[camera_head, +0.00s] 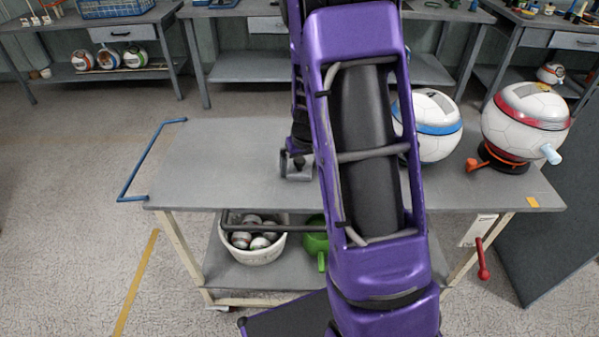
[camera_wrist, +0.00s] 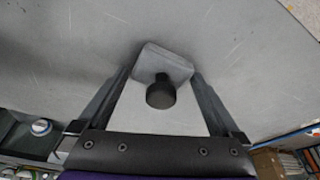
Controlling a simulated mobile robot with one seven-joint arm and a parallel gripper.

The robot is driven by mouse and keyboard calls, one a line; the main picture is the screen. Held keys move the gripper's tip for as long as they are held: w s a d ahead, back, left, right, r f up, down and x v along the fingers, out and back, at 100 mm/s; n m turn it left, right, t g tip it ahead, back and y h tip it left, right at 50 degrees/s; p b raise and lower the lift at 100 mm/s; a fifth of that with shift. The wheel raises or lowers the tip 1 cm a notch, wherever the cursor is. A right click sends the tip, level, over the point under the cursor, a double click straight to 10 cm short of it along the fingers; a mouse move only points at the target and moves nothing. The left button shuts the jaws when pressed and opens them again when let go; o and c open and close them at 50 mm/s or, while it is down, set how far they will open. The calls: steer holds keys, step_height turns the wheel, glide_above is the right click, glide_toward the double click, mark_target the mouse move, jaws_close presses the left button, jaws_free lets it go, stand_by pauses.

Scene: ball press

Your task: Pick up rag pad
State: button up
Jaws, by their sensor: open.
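The rag pad is a light grey block (camera_wrist: 172,62) with a round black knob (camera_wrist: 160,93) in the wrist view. It rests on the grey tabletop. My open gripper (camera_wrist: 163,76) has one finger on each side of it. The pad and knob lie between the fingers, and a gap shows between the knob and each finger. I cannot tell whether the fingertips touch the block's sides. In the head view my gripper (camera_head: 296,168) is low over the table's middle, partly behind my purple arm. The pad cannot be made out clearly there.
The grey table (camera_head: 220,160) has a blue rail (camera_head: 150,160) at its left end. A blue-striped ball device (camera_head: 438,125) and a red-banded ball device (camera_head: 525,125) stand at the right. A white basin (camera_head: 262,255) sits on the lower shelf. The tabletop's left part is clear.

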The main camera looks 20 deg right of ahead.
mark_target(300, 159)
steer(key=c, duration=1)
steer(key=shift+o, duration=0.2)
steer(key=shift+r, duration=0.15)
step_height(300, 159, up, 10)
steer(key=shift+f+p, duration=0.1)
steer(key=shift+p, duration=1.05)
